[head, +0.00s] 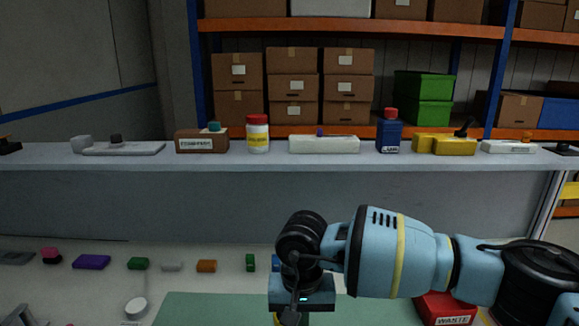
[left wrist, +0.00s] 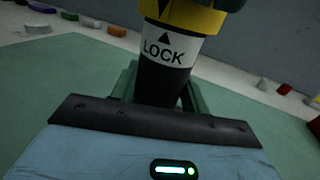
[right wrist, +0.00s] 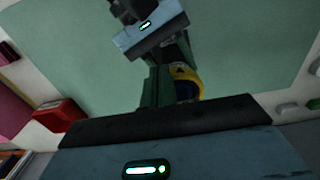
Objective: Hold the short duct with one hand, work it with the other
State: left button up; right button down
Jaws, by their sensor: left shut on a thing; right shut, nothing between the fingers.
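The short duct (left wrist: 165,80) is a black tube with a white LOCK label, an arrow and a yellow collar (left wrist: 185,17). In the left wrist view it stands between the green fingers of my left gripper (left wrist: 158,85), which is shut on it. In the right wrist view, the collar (right wrist: 188,88) shows its dark opening, and my left gripper (right wrist: 150,35) is beyond it. My right gripper (right wrist: 155,85) is shut and empty beside the collar; contact is unclear.
A green mat (head: 190,310) covers the bench. A red WASTE box (head: 450,310) stands at the right, partly behind my right arm. Several small coloured blocks, such as a purple one (head: 91,262), line the back. A raised shelf (head: 230,161) holds bottles and parts.

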jog(key=shift+s+d, duration=0.1)
jog(key=shift+s, duration=0.2)
notch_tip(320, 180, up, 6)
dwell(0.6)
jog(key=n, duration=0.3)
jog(key=r+n, duration=0.1)
jog(key=n, duration=0.2)
jog(key=shift+w, duration=0.2)
jog(key=shift+f, duration=0.1)
notch_tip(320, 180, down, 7)
dwell(0.7)
